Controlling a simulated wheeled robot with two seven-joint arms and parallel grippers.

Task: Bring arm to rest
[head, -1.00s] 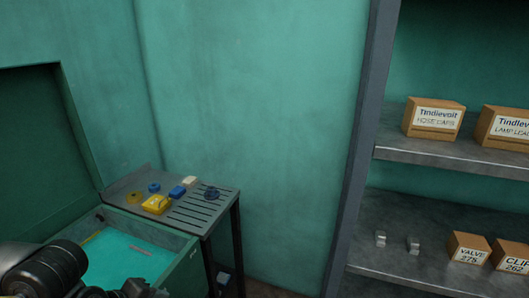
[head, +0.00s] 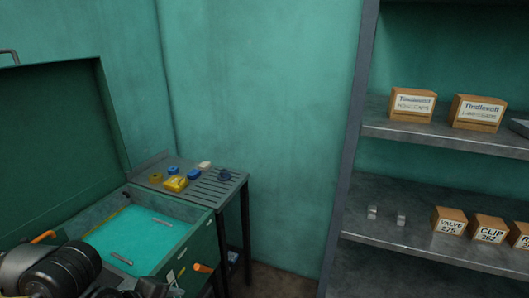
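My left arm comes in at the lower left corner in the head view. Its black wrist and the top of my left gripper (head: 128,291) show at the bottom edge, in front of the open green chest (head: 200,240). The fingers are cut off by the frame, so I cannot see whether they are open or shut. My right arm and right gripper are out of view.
The chest has a raised lid (head: 60,130), a turquoise inside with small metal bars (head: 121,258), and orange handles (head: 203,268). A slatted metal table (head: 222,187) behind holds a yellow item (head: 175,184) and several small parts. Shelves (head: 430,143) with boxes (head: 412,105) stand right.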

